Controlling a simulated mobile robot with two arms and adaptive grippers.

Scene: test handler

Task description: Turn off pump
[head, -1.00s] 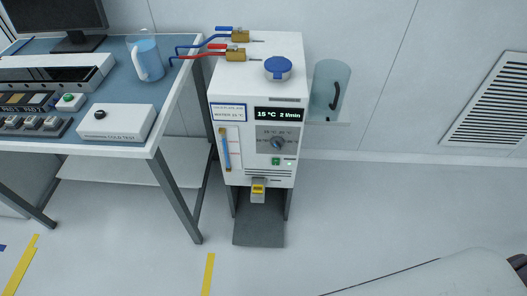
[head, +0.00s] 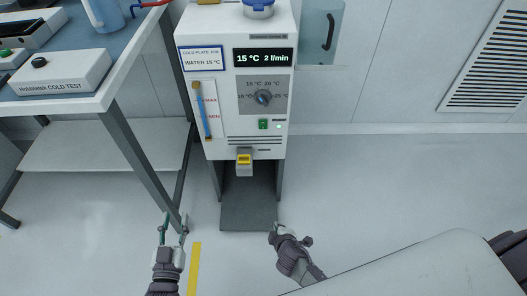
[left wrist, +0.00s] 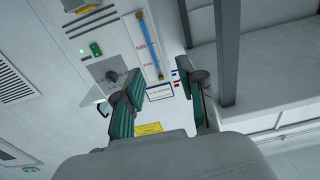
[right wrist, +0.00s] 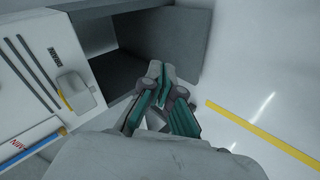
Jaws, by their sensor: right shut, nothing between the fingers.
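The white pump unit (head: 215,125) stands upright beside the bench, its display (head: 263,57) reading "15 °C 2 l/min". Below its dial (head: 263,98) is a green switch (head: 263,124) with a small lit green light beside it. The switch also shows in the left wrist view (left wrist: 95,48). My left gripper (head: 173,221) is open and empty, low by the bench leg, left of the pump and apart from it. My right gripper (head: 276,229) is shut and empty, low by the right front of the pump's dark base plate. The right wrist view shows its fingers together (right wrist: 160,72).
A yellow-marked tap (head: 244,160) juts from the pump's lower front. Floor to the right is clear.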

